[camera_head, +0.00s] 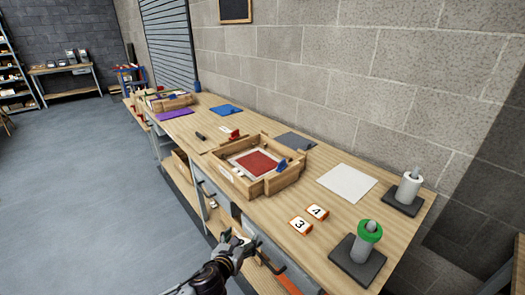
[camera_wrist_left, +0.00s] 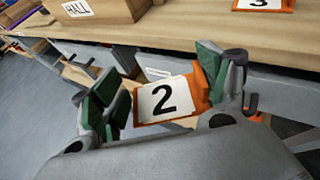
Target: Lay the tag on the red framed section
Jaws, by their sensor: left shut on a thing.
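My left gripper (camera_head: 238,241) is shut on an orange-edged white tag numbered 2 (camera_wrist_left: 167,100). It holds the tag in front of the bench's front edge, apart from the wooden box. In the left wrist view the tag sits between the green-padded fingers, its number facing the camera. The red section (camera_head: 257,162) is a red panel with a pale border inside the open wooden box (camera_head: 273,187) on the bench. The box also shows in the left wrist view, with a label reading HALL (camera_wrist_left: 78,8). My right gripper is not in view.
Tags 3 (camera_head: 299,225) and 4 (camera_head: 317,212) lie on the bench right of the box. A white sheet (camera_head: 347,183), a green-ringed post (camera_head: 368,232) and a white roll post (camera_head: 409,187) stand farther right. A small blue item (camera_head: 282,164) sits at the box's rim.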

